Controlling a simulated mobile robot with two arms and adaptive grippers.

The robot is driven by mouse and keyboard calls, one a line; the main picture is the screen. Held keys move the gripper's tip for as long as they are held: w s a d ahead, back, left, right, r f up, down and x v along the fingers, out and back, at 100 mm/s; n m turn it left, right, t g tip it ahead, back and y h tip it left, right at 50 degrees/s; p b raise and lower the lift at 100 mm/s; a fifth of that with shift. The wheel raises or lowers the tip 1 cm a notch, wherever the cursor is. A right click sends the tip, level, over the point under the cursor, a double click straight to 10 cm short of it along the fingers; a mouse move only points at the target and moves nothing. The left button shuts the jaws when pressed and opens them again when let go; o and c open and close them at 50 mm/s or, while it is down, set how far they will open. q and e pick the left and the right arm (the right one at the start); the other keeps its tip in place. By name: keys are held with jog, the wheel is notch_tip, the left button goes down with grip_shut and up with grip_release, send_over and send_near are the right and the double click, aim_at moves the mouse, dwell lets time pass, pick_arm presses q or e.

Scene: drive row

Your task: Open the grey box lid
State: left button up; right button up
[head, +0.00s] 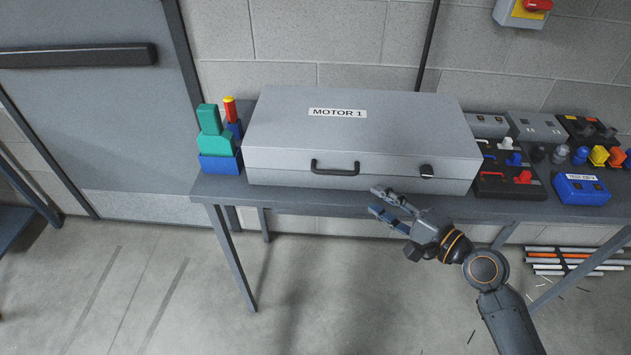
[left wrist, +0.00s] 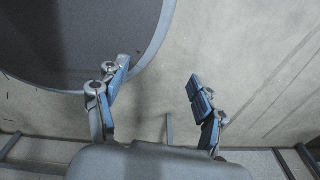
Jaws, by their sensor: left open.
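The grey box (head: 360,135) labelled "MOTOR 1" stands on a grey bench, its lid down. A dark handle (head: 335,173) and a small dark latch (head: 427,171) sit on its front. My right gripper (head: 375,200) is just in front of the bench's front edge, below and left of the latch. Its fingers are apart with nothing between them, and I see no contact with the box. My left gripper is outside the head view. In the left wrist view my left gripper (left wrist: 158,88) is open and empty above the floor.
A blue holder (head: 220,164) with green and red-yellow items stands left of the box. Control units and a blue box (head: 581,190) crowd the bench on the right. Bars lie on the floor at right. A dark round surface (left wrist: 75,40) shows in the left wrist view.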

aim_at(337, 171)
jog(key=p+x, duration=0.2)
jog(key=x, duration=1)
jog(key=shift+w+a+r, duration=0.1)
jog(key=shift+w+a, duration=0.1)
jog(key=shift+w, duration=0.15)
jog(key=shift+w+a, duration=0.35)
jog(key=shift+a, duration=0.1)
pick_arm(q)
jog(key=shift+w+d+r, duration=0.1)
jog(key=shift+w+r, duration=0.1)
jog(key=shift+r, duration=0.3)
jog(key=shift+w+r, duration=0.2)
jog(key=shift+r, duration=0.3)
pick_arm(e)
grip_shut()
